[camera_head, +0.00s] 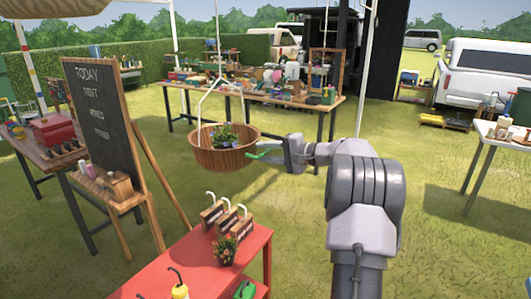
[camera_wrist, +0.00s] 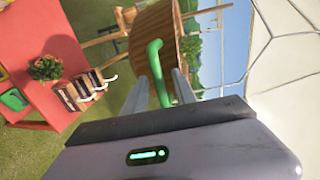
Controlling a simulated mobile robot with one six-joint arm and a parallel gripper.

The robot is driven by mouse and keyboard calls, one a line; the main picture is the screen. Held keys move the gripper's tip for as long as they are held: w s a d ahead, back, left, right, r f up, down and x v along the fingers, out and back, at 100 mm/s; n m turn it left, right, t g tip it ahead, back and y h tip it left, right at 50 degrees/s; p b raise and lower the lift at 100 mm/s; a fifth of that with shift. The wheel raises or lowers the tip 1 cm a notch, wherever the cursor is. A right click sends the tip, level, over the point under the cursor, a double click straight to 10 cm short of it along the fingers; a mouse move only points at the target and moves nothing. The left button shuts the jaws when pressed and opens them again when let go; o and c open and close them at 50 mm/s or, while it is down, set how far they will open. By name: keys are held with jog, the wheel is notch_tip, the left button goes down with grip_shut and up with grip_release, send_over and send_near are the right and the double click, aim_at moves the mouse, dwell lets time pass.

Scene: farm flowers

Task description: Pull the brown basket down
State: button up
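The brown basket (camera_head: 225,158) hangs in the middle of the head view, with leafy purple flowers (camera_head: 224,136) in it. In the wrist view the basket (camera_wrist: 153,32) is just beyond the fingertips. A curved green handle (camera_head: 264,153) sticks out from the basket's right side. It also shows in the wrist view (camera_wrist: 156,72), between my two fingers. My gripper (camera_head: 279,151) is to the right of the basket with its fingers apart around the green handle. I cannot tell whether they touch it.
A red table (camera_head: 205,262) with a potted plant (camera_head: 225,248) and hooked black blocks stands below the basket. A chalkboard (camera_head: 100,115) on an easel is at left. A wooden table (camera_head: 285,98) with many goods is behind. A white pole (camera_head: 366,85) rises beyond my arm.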

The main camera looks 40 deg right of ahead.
jog(key=p+v, duration=0.4)
jog(key=v, duration=1.3)
jog(key=shift+s, duration=0.25)
jog(key=shift+d+r, duration=0.1)
jog(key=w+a+n+g+y, duration=0.15)
jog(key=a+n+g, duration=0.4)
jog(key=a, duration=2.55)
jog(key=s+a+f+n+g+h, duration=0.1)
jog(key=s+a+f+n+h, duration=0.1)
jog(key=s+a, duration=0.6)
jog(key=s+a+f+n+g+h, duration=0.2)
jog(key=s+a+f, duration=0.1)
jog(key=s+a, duration=0.4)
jog(key=s, duration=0.3)
jog(key=shift+s+a+f, duration=0.25)
jog(key=shift+a, duration=0.1)
